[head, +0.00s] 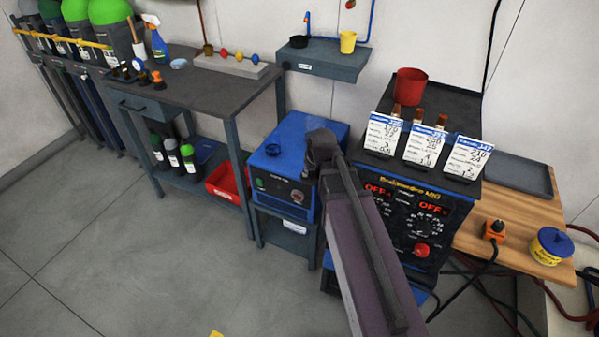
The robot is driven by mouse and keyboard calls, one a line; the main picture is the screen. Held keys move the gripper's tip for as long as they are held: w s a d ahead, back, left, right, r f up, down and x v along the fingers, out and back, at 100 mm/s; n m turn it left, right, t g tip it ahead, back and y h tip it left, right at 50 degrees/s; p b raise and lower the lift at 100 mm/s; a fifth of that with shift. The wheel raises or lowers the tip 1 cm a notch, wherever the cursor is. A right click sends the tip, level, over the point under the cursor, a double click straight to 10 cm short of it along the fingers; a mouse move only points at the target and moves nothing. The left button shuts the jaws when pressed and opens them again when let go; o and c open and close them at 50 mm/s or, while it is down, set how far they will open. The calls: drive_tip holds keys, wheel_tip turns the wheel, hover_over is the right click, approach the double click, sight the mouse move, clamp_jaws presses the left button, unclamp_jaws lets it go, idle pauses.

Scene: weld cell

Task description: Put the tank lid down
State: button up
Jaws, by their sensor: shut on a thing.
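The blue tank unit (287,133) stands on a low grey stand in the middle of the head view. A round dark-blue ring (271,151), which looks like an open filler neck, is on its top near the left front. My gripper (318,147) is over the right part of the unit's top, to the right of the ring. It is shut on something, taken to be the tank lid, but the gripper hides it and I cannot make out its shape. I cannot tell the gripper's height above the top.
A welding machine (418,215) with cards and a red cup (410,87) stands close on the right. A dark workbench (185,85) is on the left, with a spray bottle (155,42). A wall shelf (325,62) holds a yellow cup. Floor at front left is mostly clear.

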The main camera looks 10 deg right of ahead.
wheel_tip(320, 180, down, 6)
drive_tip(key=a+b, duration=0.3)
drive_tip(key=b, duration=0.2)
drive_tip(key=shift+w+d+r, duration=0.1)
drive_tip(key=shift+w, duration=0.1)
drive_tip(key=b, duration=0.1)
hover_over(298, 166)
drive_tip(key=s, duration=0.1)
drive_tip(key=shift+s+d+f, duration=0.1)
drive_tip(key=shift+s+f, duration=0.1)
drive_tip(key=shift+f, duration=0.55)
drive_tip(key=shift+f+b, duration=0.1)
drive_tip(key=shift+b, duration=0.2)
drive_tip(key=shift+f+b, duration=1.7)
drive_tip(key=shift+f, duration=0.15)
